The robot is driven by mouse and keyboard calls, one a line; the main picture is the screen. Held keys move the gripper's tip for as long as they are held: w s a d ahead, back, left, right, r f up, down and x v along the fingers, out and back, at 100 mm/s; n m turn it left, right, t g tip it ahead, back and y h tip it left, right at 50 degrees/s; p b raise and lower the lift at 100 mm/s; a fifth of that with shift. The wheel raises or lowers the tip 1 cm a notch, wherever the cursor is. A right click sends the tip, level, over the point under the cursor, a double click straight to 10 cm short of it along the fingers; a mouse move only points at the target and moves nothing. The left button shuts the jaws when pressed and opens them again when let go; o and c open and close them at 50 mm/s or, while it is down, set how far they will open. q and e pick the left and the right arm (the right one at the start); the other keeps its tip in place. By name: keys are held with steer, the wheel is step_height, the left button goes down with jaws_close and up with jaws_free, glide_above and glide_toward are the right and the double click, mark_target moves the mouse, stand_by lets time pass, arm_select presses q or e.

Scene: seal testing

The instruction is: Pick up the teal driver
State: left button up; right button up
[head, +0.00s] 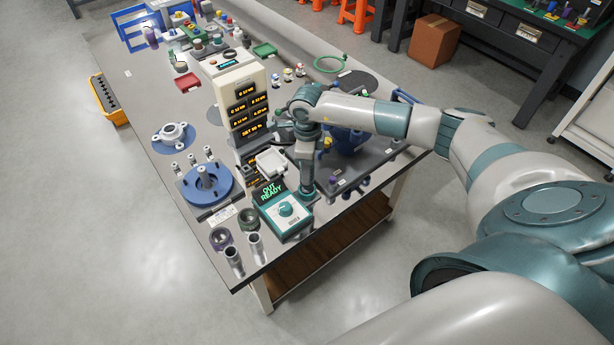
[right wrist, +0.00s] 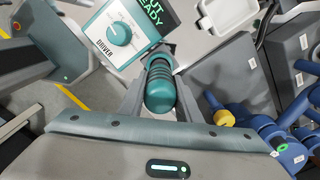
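The teal driver (right wrist: 160,90) has a rounded, ribbed teal handle and shows between the fingers of my right gripper (right wrist: 160,68) in the right wrist view. The fingertips press close on both sides of its handle, with no clear gap. Its lower end is hidden below the handle. In the head view my right gripper (head: 306,192) points down just right of the driver station (head: 286,211), a white and teal box with a dial and a screen reading "OUT READY". The driver itself cannot be made out there. My left gripper is out of view.
A display tower (head: 243,105) and a white tray (head: 271,162) stand behind the station. A blue flanged fixture (head: 206,190), dark rings and metal cylinders (head: 255,246) lie to its left. A blue machine (head: 346,141) is right of my gripper. The table's front edge is close.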

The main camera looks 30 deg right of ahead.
steer(key=shift+c, duration=1.4)
steer(key=shift+w+r, duration=0.1)
steer(key=shift+r, duration=0.05)
steer(key=shift+r+b, duration=0.45)
steer(key=shift+b, duration=0.05)
steer(key=r+b, duration=0.1)
steer(key=r, duration=0.2)
steer(key=shift+s+d+b, duration=0.1)
steer(key=shift+s+b, duration=0.25)
steer(key=shift+b, duration=0.05)
steer(key=s+d+r+b, duration=0.1)
steer(key=s+r+b, duration=0.3)
steer(key=s+r, duration=0.3)
steer(key=shift+s, duration=2)
